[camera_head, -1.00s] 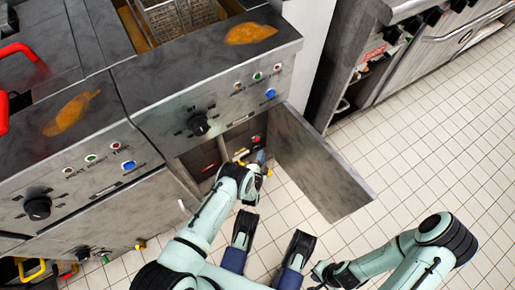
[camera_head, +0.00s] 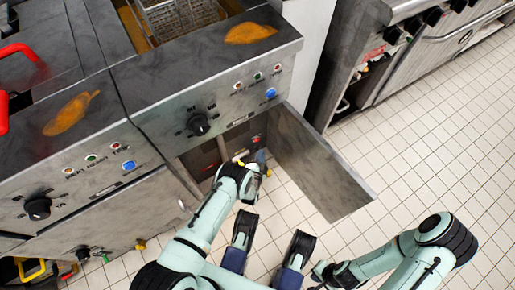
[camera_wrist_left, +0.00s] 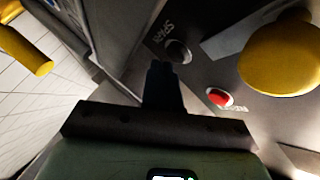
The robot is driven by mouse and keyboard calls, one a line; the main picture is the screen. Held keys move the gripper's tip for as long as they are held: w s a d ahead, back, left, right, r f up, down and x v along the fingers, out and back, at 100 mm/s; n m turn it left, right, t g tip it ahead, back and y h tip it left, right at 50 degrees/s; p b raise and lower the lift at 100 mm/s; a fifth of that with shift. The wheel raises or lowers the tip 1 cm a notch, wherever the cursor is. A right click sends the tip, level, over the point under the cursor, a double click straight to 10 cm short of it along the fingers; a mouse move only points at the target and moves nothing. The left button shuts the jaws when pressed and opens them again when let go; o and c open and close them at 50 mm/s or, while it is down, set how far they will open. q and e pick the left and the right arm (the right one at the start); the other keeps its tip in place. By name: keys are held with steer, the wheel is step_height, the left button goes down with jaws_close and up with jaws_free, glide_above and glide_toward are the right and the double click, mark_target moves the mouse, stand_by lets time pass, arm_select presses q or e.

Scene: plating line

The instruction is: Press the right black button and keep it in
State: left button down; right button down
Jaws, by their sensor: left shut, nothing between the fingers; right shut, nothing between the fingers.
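In the left wrist view a round black button (camera_wrist_left: 178,52) sits on a grey panel beside white lettering too blurred to read. A red button (camera_wrist_left: 218,97) sits below and right of it. Only one black button shows clearly. My left gripper (camera_wrist_left: 163,75) is shut and empty, its dark tip just left of and below the black button. I cannot tell whether they touch or whether the button is pressed in. In the head view my left arm reaches to the open fryer cabinet (camera_head: 208,160), and its wrist hides the fingertips. My right gripper (camera_head: 322,274) is low in the head view, away from the fryer.
The cabinet door (camera_head: 310,165) stands open to the right of my left arm. A large yellow knob (camera_wrist_left: 285,55) is close to the buttons, and a yellow bar (camera_wrist_left: 25,48) is at the left of the wrist view. The tiled floor (camera_head: 430,150) at right is clear.

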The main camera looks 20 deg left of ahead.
arm_select(q)
steer(key=shift+w+a, duration=0.35)
steer(key=shift+a, duration=0.15)
stand_by(0.7)
steer(key=shift+w+a+r, duration=0.25)
steer(key=shift+w+a, duration=0.05)
steer(key=shift+a, duration=0.15)
stand_by(1.4)
steer(key=shift+d, duration=0.1)
steer(key=shift+s+d+p, duration=0.4)
steer(key=shift+s+d, duration=0.05)
steer(key=shift+s+d+f, duration=0.15)
steer(key=shift+d+f, duration=0.05)
steer(key=shift+s+d, duration=0.1)
steer(key=shift+d, duration=0.1)
steer(key=s+d, duration=0.1)
steer(key=d, duration=0.1)
steer(key=s+d+p, duration=0.1)
steer(key=s, duration=0.1)
steer(key=shift+d, duration=0.4)
